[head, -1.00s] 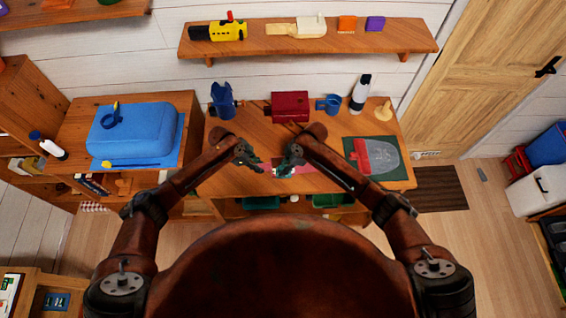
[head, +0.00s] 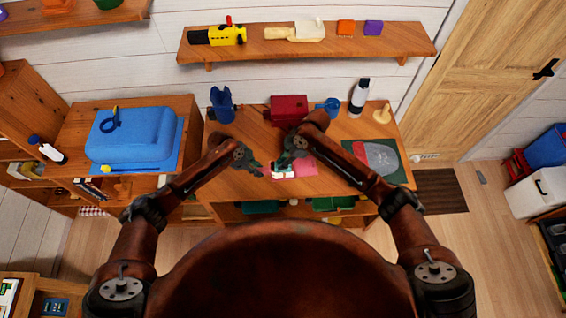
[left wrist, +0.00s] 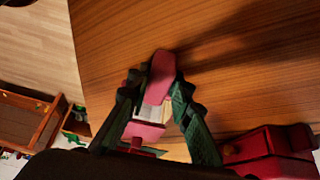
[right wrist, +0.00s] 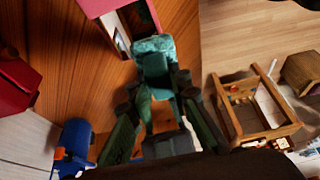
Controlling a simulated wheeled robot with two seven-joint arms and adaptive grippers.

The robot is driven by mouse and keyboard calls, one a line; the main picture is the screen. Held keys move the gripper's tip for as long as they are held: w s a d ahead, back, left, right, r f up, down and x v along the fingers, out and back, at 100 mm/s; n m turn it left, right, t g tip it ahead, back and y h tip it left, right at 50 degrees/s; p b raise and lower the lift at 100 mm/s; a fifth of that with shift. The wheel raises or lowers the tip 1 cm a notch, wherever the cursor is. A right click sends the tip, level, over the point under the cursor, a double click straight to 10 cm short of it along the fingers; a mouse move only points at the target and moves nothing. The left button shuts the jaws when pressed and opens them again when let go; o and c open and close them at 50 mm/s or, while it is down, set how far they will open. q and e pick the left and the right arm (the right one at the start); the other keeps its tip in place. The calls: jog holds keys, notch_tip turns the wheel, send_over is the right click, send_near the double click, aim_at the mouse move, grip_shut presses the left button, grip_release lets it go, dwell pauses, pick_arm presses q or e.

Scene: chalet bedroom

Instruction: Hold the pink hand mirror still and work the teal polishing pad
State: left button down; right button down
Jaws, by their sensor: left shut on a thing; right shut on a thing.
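The pink hand mirror (head: 305,168) is low over the front middle of the wooden desk, its pale face partly showing. My left gripper (head: 258,168) is shut on the mirror; in the left wrist view a pink part of the mirror (left wrist: 160,78) lies between the fingers. My right gripper (head: 284,160) is shut on the teal polishing pad (right wrist: 153,55), beside the mirror. In the right wrist view the pad's far end overlaps the edge of the mirror's pink frame (right wrist: 97,8); I cannot tell whether they touch. The fingers hide part of both things.
On the desk (head: 235,180) behind the grippers stand a dark blue holder (head: 222,105), a red box (head: 288,108), a blue cup (head: 332,106) and a bottle (head: 358,97). A dark green mat (head: 385,170) lies at the right. A blue case (head: 135,138) is at the left.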

pick_arm(q)
jog(key=c, duration=1.7)
grip_release()
jog(key=shift+o, duration=0.2)
jog(key=v, duration=1.2)
